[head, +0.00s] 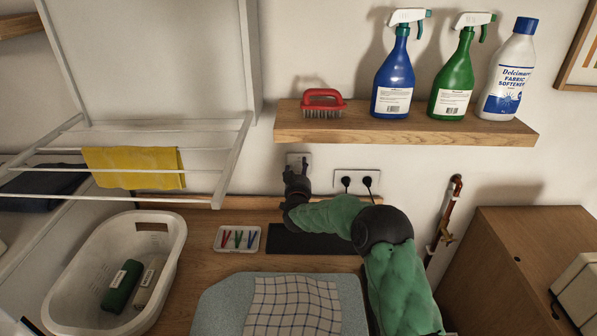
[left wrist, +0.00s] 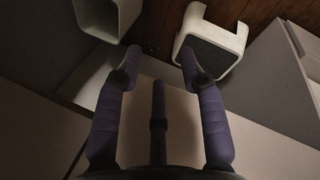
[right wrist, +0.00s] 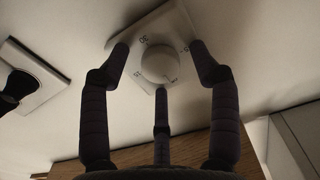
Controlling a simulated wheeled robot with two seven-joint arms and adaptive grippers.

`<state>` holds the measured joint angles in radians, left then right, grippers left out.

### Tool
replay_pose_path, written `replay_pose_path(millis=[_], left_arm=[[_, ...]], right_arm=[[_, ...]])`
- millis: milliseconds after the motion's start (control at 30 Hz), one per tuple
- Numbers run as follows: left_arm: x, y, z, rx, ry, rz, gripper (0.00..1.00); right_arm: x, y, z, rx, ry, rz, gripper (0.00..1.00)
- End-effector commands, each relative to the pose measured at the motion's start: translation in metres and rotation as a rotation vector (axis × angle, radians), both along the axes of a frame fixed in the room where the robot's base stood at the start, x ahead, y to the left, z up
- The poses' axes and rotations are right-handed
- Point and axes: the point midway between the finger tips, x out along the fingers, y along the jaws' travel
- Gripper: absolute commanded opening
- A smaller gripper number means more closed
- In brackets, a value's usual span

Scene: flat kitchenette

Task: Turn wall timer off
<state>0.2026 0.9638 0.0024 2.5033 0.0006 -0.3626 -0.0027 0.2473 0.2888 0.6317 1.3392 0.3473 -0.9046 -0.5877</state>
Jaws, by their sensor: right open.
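The wall timer (head: 299,158) is a white plate on the wall under the shelf, partly hidden behind my right gripper (head: 296,172). In the right wrist view, the timer's square plate (right wrist: 180,30) carries a round white dial (right wrist: 160,62) with numbers around it. My right gripper's fingers (right wrist: 160,75) are open around the dial, one on each side and one below. I cannot tell whether they touch it. My left gripper (left wrist: 158,70) is open and empty in the left wrist view, over the floor area; it is out of the head view.
The wooden shelf (head: 400,128) above holds a brush (head: 323,102) and several bottles. A drying rack (head: 215,170) with a yellow cloth (head: 134,168) and a laundry basket (head: 165,222) stand left.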

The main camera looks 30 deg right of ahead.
Motion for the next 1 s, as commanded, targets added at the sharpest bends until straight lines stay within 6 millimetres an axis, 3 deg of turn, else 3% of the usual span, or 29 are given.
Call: replay_pose_path(millis=[267, 700, 1000], left_arm=[[0.000, 0.000, 0.000, 0.000, 0.000, 0.000, 0.40], [0.000, 0.000, 0.000, 0.000, 0.000, 0.000, 0.40], [0.000, 0.000, 0.000, 0.000, 0.000, 0.000, 0.40]], right_arm=[[-0.015, 0.010, 0.001, 0.000, 0.000, 0.001, 0.62], [-0.082, 0.050, 0.001, 0.000, 0.000, 0.001, 0.62], [-0.102, 0.062, 0.000, 0.000, 0.000, 0.000, 0.62]])
